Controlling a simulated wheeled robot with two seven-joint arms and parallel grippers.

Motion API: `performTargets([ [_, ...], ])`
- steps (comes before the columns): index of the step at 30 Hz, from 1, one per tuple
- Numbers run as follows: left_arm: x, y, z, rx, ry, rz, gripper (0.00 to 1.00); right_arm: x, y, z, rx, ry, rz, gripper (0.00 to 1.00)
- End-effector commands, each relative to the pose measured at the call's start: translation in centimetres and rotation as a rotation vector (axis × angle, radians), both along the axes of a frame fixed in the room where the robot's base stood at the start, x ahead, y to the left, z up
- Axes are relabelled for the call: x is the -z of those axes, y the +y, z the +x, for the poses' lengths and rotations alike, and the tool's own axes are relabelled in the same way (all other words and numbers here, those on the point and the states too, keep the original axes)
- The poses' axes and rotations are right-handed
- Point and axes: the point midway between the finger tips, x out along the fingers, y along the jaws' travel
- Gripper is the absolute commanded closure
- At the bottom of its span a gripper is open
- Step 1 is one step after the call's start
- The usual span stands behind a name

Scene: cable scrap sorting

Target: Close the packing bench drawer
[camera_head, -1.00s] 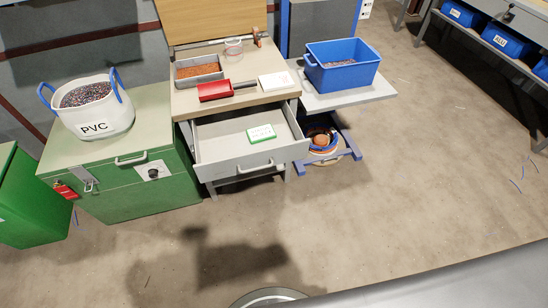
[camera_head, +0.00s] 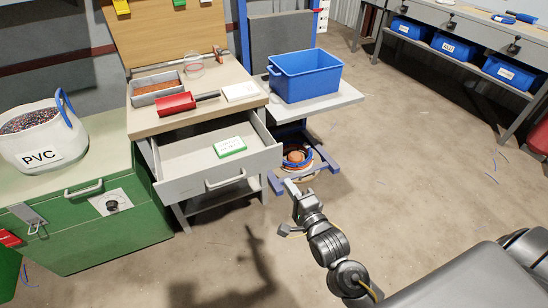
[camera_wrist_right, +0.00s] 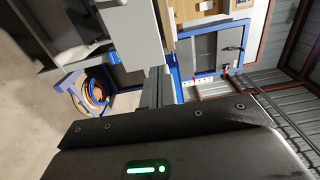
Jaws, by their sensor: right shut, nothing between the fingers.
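The packing bench (camera_head: 190,115) has its grey drawer (camera_head: 185,186) pulled out, with a bar handle (camera_head: 225,180) on the front panel. A green and white box (camera_head: 230,147) lies inside the drawer. My right gripper (camera_head: 291,187) is shut and empty, in front of and to the right of the drawer's right front corner. It appears apart from the drawer in the head view. The wrist view shows a pale grey panel (camera_wrist_right: 130,38) close by, which looks like the drawer front. My left gripper is not in view.
A red scoop (camera_head: 176,104), a tray of orange granules (camera_head: 156,92) and a white box (camera_head: 240,91) are on the benchtop. A blue bin (camera_head: 305,78) stands on a side shelf. A green cabinet (camera_head: 90,215) with a PVC bag (camera_head: 38,145) is left. Floor in front is clear.

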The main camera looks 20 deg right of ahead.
Motion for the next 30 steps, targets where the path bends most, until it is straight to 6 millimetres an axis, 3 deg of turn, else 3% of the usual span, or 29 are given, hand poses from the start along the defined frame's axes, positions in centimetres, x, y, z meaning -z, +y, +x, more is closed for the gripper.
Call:
performTargets([
  [5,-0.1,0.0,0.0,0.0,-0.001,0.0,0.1,0.0,0.1,1.6,0.001,0.0,-0.003,1.0],
  [21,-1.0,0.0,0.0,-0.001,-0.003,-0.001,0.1,0.1,1.0,11.9,-0.005,0.001,-0.006,1.0],
  [30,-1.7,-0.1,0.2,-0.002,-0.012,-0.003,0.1,0.1,1.0,13.9,-0.003,0.002,-0.005,1.0],
])
